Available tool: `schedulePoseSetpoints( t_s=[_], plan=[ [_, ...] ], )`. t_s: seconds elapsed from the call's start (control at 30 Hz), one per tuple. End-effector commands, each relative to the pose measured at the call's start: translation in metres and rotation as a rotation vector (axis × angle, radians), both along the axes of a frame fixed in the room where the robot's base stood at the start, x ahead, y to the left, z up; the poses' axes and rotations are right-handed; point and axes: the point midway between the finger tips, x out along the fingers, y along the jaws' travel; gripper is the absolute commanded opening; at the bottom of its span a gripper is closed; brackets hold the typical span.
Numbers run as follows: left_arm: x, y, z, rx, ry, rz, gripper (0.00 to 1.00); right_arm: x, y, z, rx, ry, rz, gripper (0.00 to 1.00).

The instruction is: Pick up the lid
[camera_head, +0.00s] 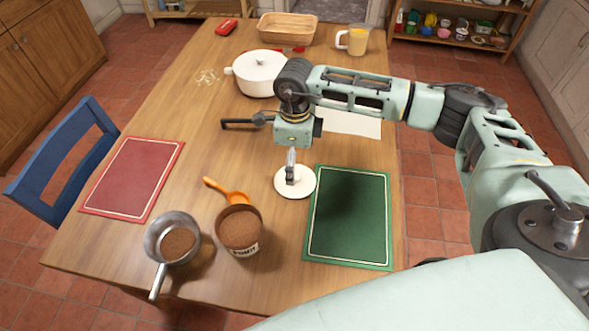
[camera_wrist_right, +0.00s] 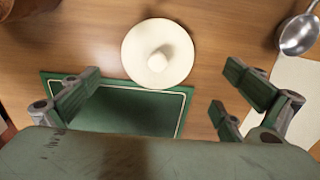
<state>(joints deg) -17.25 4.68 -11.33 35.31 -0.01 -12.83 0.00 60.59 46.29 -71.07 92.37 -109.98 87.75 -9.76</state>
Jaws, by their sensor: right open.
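The lid (camera_head: 305,190) is a round white disc lying flat on the wooden table, just left of the green mat. The right wrist view shows the whole lid (camera_wrist_right: 140,60) with its central knob, overlapping the edge of the green mat from above. My right gripper (camera_head: 291,175) points down above the lid in the head view, and a finger hides part of it. In the right wrist view its fingers (camera_wrist_right: 165,95) are spread wide, with nothing between them, and the lid shows beyond them. My left gripper is not in view.
The green mat (camera_head: 348,215) lies right of the lid. A brown-filled pot (camera_head: 240,245), an orange scoop (camera_head: 228,194) and a saucepan (camera_head: 172,225) stand at the front left. A white pot (camera_head: 258,85) stands behind. The red mat (camera_head: 130,178) is empty.

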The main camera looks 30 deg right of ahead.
Motion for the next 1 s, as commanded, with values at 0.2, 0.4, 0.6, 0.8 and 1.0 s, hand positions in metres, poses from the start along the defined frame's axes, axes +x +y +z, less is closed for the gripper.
schedulePoseSetpoints(
  t_s=[0.2, 0.4, 0.6, 0.8, 1.0],
  plan=[
    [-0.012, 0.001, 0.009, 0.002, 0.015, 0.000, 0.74, -0.003, -0.001, -0.024, -0.001, 0.003, -0.001, 1.00],
    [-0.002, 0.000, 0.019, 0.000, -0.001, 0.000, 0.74, -0.006, -0.002, -0.055, -0.001, 0.004, 0.000, 1.00],
    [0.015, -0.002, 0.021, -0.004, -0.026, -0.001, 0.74, -0.005, -0.002, -0.067, -0.001, 0.001, 0.000, 1.00],
    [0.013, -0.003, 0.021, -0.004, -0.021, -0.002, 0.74, -0.005, -0.002, -0.067, 0.000, 0.000, 0.000, 0.97],
    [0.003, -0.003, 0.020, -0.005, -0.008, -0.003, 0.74, -0.005, -0.002, -0.067, 0.000, 0.000, 0.000, 0.80]
  ],
)
